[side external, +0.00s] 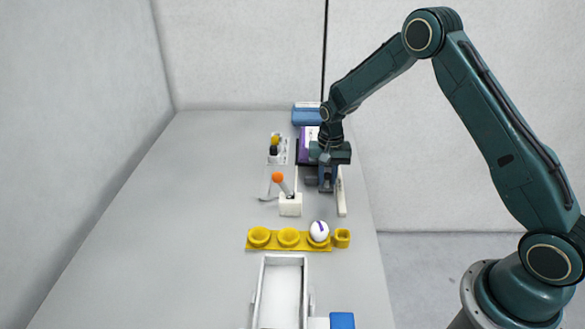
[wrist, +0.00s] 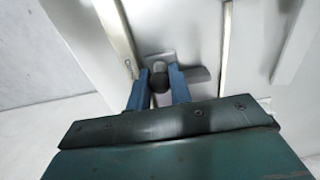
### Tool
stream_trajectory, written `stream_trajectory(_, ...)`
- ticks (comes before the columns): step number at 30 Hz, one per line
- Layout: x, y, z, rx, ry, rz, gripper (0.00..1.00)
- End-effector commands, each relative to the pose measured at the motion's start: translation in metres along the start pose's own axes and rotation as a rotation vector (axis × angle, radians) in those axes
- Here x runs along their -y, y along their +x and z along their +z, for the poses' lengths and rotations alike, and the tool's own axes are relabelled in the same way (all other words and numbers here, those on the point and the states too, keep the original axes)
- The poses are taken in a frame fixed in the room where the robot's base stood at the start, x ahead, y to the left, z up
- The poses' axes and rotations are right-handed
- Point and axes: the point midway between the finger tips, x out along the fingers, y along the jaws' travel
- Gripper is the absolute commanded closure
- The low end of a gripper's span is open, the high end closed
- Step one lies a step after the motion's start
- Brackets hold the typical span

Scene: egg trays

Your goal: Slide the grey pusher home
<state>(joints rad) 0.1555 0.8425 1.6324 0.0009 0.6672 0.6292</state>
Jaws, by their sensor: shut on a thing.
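The grey pusher (wrist: 197,74) shows in the wrist view as a flat grey plate with a dark round knob between my fingers. It lies between two pale rails. My gripper (wrist: 160,76) is shut on the knob, one blue finger on each side. In the side view my gripper (side external: 327,186) points down between the rails, and a grey part of the pusher (side external: 311,181) shows just left of it. The fingers and wrist hide much of the pusher, and the ends of its travel cannot be made out.
A white block with an orange-ball lever (side external: 290,206) stands just left of the rails. Nearer are a yellow egg holder (side external: 273,246) with a marked white egg (side external: 319,230), a yellow cup (side external: 342,239) and a white tray (side external: 261,298). Purple (side external: 305,146) and blue (side external: 306,115) boxes stand behind.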

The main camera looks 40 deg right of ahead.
Motion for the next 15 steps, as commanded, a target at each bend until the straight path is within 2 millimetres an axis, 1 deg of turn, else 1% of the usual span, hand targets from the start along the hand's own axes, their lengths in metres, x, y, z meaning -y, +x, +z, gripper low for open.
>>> stream_trajectory(15, 0.001, -0.001, 0.026, 0.000, -0.001, -0.001, 0.96)
